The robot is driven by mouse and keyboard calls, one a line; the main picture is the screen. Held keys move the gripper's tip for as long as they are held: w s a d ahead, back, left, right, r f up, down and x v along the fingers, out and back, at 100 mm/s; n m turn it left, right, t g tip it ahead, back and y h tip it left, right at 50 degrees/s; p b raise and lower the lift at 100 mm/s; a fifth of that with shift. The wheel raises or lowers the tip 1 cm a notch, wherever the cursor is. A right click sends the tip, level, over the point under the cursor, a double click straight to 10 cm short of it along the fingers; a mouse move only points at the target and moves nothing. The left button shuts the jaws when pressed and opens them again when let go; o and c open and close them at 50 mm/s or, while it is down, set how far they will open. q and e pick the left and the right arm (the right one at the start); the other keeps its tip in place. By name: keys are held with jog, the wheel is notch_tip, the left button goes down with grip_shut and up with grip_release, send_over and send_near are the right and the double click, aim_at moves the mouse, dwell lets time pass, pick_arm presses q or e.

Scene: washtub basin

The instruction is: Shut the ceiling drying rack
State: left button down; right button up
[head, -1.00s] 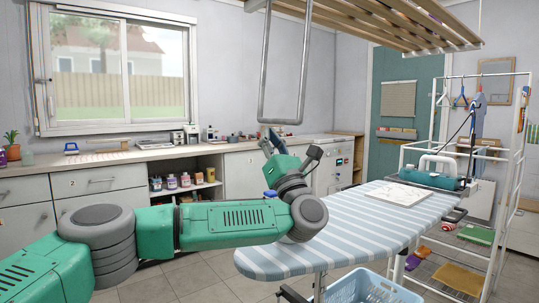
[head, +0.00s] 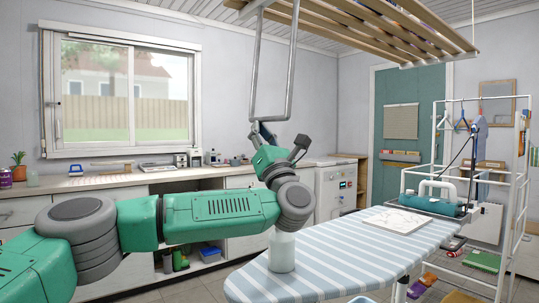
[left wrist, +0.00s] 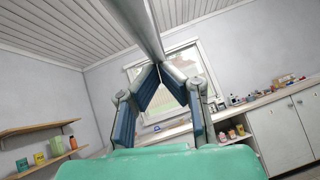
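The ceiling drying rack (head: 375,30) is a frame of wooden slats hanging at the top of the head view. A grey U-shaped metal handle (head: 290,65) hangs from its left side. My left gripper (head: 263,130) is at the handle's bottom bar. In the left wrist view, the bar (left wrist: 140,25) runs down from the top edge to the fingertips, and the blue-padded fingers (left wrist: 161,68) close together at it. The fingers appear shut on the bar, though the exact contact is small. My right gripper is in neither view.
A striped ironing board (head: 340,265) stands below my left arm, with a white bottle (head: 282,252) on it. A counter (head: 130,175) runs along the window wall. A white clothes rack (head: 520,170) stands at right. Space around the handle is clear.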

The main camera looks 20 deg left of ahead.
pick_arm(q)
jog(key=r, duration=0.3)
jog(key=r+p, duration=0.1)
jog(key=r, duration=0.2)
jog(key=d+r+p, duration=0.1)
jog(key=r, duration=0.1)
jog(key=shift+s+d+r, duration=0.1)
jog(key=shift+s+r, duration=0.1)
jog(key=shift+r, duration=0.2)
jog(key=p, duration=0.7)
send_near(261, 21)
jog(key=a+r, duration=0.2)
jog(key=r, duration=0.1)
jog(key=a+r, duration=0.1)
jog(key=shift+r, duration=0.3)
notch_tip(261, 21, up, 28)
jog(key=p, duration=1.8)
jog(key=shift+p, duration=0.4)
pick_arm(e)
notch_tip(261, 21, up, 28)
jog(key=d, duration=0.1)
pick_arm(q)
jog(key=shift+w+a+r, duration=0.1)
jog(key=shift+a, duration=0.1)
